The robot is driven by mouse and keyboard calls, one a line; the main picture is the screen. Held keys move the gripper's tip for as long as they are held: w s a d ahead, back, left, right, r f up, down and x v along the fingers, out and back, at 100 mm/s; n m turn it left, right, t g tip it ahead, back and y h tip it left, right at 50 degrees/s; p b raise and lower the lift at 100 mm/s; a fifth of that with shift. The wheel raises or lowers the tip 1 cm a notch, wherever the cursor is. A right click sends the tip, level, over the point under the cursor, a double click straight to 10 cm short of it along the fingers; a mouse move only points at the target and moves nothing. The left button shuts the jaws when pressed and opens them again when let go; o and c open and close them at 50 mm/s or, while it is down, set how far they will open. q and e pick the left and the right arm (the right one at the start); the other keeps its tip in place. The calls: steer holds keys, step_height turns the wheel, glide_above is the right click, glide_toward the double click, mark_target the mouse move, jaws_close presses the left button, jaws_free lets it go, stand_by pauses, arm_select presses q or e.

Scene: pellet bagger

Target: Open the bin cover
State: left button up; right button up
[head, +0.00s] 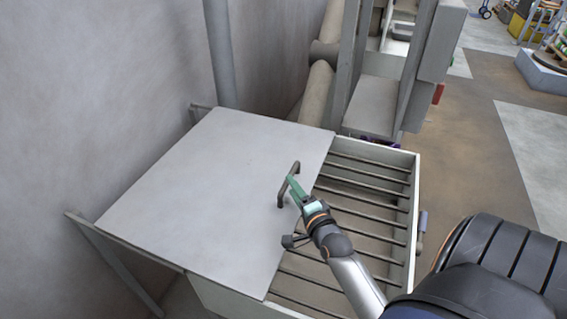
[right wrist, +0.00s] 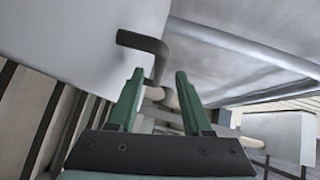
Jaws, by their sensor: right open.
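The bin cover (head: 215,185) is a flat, pale grey plate lying over the left part of the bin (head: 411,215). The bin's right part is uncovered and shows dark bars. A dark bent handle (head: 282,192) stands on the cover near its right edge; it also shows in the right wrist view (right wrist: 143,41). My right gripper (head: 291,181) is at the handle. In the right wrist view its green fingers (right wrist: 160,74) are apart, with part of the handle showing between their tips. I cannot tell whether they touch it. My left gripper is not in view.
A grey wall (head: 100,80) stands close on the left, with a vertical pipe (head: 220,60). Thick pipes (head: 317,95) and a grey frame rise behind the bin. Open floor (head: 480,130) lies to the right.

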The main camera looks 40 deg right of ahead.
mark_target(283, 175)
steer(key=b+x, duration=0.1)
steer(key=x, duration=0.2)
steer(key=b+x, duration=0.2)
steer(key=x, duration=0.1)
steer(key=shift+f, duration=0.25)
steer(key=shift+w+d+r+b, duration=0.1)
steer(key=shift+w+d+b, duration=0.15)
steer(key=shift+w+b, duration=0.35)
jaws_close()
stand_by(0.7)
